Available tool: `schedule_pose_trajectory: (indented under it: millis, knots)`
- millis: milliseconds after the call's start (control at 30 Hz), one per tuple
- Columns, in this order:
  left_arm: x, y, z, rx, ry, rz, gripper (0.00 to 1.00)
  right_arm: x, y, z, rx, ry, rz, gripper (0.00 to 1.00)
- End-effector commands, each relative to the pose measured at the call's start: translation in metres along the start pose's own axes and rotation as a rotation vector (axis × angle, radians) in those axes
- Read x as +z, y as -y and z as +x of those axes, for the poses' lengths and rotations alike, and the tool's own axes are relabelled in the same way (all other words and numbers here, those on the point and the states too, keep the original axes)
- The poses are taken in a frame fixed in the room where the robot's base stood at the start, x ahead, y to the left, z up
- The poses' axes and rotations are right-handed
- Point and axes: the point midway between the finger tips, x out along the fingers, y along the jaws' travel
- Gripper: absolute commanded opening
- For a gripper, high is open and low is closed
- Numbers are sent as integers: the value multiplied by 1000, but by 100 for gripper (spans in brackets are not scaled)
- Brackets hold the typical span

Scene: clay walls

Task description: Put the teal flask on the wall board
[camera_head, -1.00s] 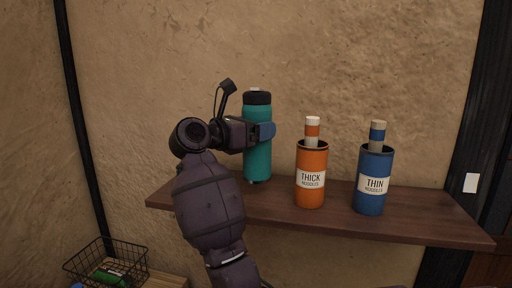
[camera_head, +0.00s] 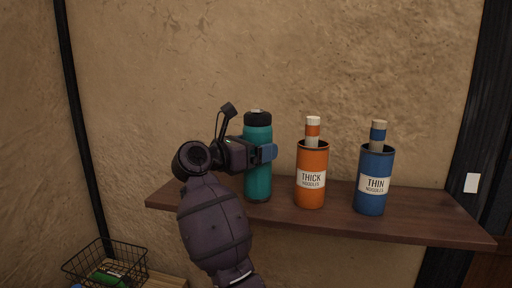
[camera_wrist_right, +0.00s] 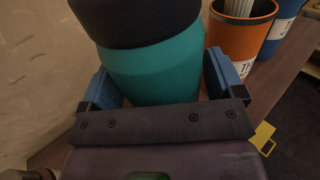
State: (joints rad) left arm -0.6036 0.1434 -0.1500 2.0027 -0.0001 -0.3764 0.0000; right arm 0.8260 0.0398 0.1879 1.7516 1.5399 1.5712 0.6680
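The teal flask (camera_head: 257,181) with a black cap is upright over the left part of the brown wall board (camera_head: 430,218). Its base appears to be at the board's surface; I cannot tell whether it bears on it. My right gripper (camera_head: 266,153) is shut on the flask's upper body, coming from the left. In the right wrist view, its blue fingers (camera_wrist_right: 162,84) lie on both sides of the teal body (camera_wrist_right: 155,72), below the black cap. My left gripper is not in view.
An orange "THICK" noodle canister (camera_head: 311,162) stands on the board just right of the flask. A blue "THIN" noodle canister (camera_head: 374,172) stands farther right. A black wire basket (camera_head: 105,265) is low at the left. The board's left end is free.

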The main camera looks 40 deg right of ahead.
Motion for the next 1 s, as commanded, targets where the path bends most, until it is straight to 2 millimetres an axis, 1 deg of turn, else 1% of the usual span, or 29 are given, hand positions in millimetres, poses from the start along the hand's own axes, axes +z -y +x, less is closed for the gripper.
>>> schedule_pose_trajectory:
  millis: [33,67,267,433,567,800,1000]
  knots:
    - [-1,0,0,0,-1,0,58,1,0,0,0,0,1,95]
    - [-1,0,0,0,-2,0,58,1,0,0,0,0,1,98]
    - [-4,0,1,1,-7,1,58,1,0,0,0,0,0,98]
    - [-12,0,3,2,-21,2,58,5,0,-2,1,-1,1,98]
    - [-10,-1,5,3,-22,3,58,2,-1,-19,3,-2,-1,98]
    - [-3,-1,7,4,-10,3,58,1,-1,-66,4,-3,-2,98]
    - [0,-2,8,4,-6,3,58,2,-1,-99,2,-1,-2,98]
